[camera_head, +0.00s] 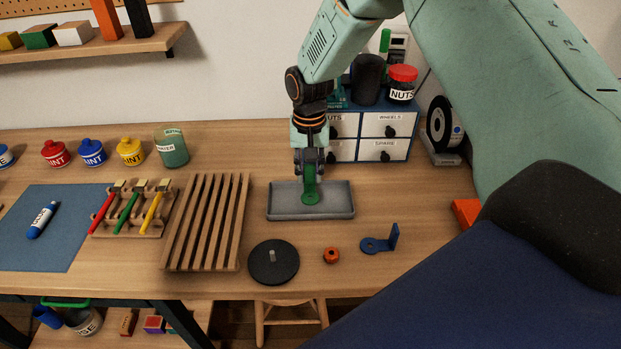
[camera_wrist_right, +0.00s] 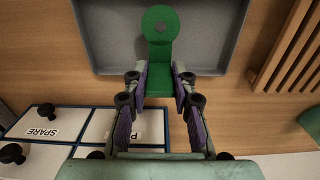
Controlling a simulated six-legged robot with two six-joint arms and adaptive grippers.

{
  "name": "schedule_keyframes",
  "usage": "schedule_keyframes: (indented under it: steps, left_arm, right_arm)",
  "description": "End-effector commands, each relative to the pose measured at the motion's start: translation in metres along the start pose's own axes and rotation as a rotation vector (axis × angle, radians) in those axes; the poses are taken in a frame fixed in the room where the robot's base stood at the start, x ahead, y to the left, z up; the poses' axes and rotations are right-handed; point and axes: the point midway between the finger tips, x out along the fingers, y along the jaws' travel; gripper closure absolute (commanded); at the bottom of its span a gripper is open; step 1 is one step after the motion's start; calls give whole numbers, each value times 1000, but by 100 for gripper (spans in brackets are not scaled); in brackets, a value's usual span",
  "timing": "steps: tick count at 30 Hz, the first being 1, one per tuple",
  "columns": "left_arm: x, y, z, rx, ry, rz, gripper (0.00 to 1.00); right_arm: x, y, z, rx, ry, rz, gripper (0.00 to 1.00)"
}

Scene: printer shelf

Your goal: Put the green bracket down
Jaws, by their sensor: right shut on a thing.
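The green bracket (camera_head: 310,187) is between the fingers of my right gripper (camera_head: 308,160), over the grey tray (camera_head: 348,211). In the right wrist view the green bracket (camera_wrist_right: 160,40) has a rounded end with a dark hole pointing away from me, and its nearer end is between the purple finger pads of my right gripper (camera_wrist_right: 160,82), shut on it. The grey tray (camera_wrist_right: 95,40) lies behind the bracket there. I cannot tell whether the bracket touches the tray floor. My left gripper is not in view.
A blue bracket (camera_head: 377,244), an orange ring (camera_head: 331,255) and a black disc with a peg (camera_head: 273,262) lie in front of the tray. A slatted wooden rack (camera_head: 207,222) is left of it. A labelled drawer cabinet (camera_head: 386,126) stands behind.

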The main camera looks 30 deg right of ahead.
Motion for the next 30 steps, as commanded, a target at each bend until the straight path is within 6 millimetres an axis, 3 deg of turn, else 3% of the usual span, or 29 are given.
schedule_keyframes:
  steps: [5,16,17,24,30]
  left_arm:
    - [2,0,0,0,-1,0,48]
    - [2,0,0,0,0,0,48]
    - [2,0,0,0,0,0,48]
    - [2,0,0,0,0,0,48]
    - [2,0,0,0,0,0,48]
  right_arm:
    - [24,2,-1,1,-1,1,100]
    - [28,2,-2,0,-1,1,100]
    - [28,2,-2,0,-1,1,73]
    - [28,2,-2,0,-1,1,52]
    - [28,2,-2,0,-1,1,52]
